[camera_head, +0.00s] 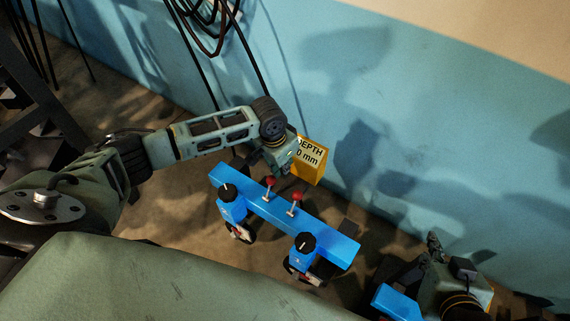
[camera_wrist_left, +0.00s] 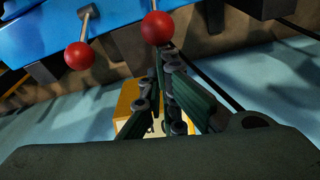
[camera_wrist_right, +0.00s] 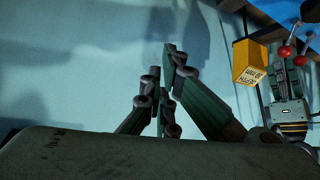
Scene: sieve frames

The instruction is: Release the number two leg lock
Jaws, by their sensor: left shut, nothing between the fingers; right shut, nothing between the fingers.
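A blue beam (camera_head: 325,235) carries two levers with red ball knobs, a left one (camera_head: 270,181) and a right one (camera_head: 297,196). No number shows on them, so I cannot tell which is number two. My left gripper (camera_head: 280,173) is shut and empty, just behind the left knob. In the left wrist view its fingertips (camera_wrist_left: 164,52) are just below one red knob (camera_wrist_left: 157,28); I cannot tell whether they touch. The other knob (camera_wrist_left: 79,55) is further left. My right gripper (camera_head: 434,240) is shut and empty, right of the beam; its fingertips (camera_wrist_right: 168,70) point at the blue wall.
A yellow box (camera_head: 310,161) with depth lettering stands close behind my left gripper. Two blue clamp-like units with black knobs (camera_head: 228,192) (camera_head: 305,243) sit at the beam's front side. Black cables (camera_head: 212,25) hang by the blue wall (camera_head: 430,110).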

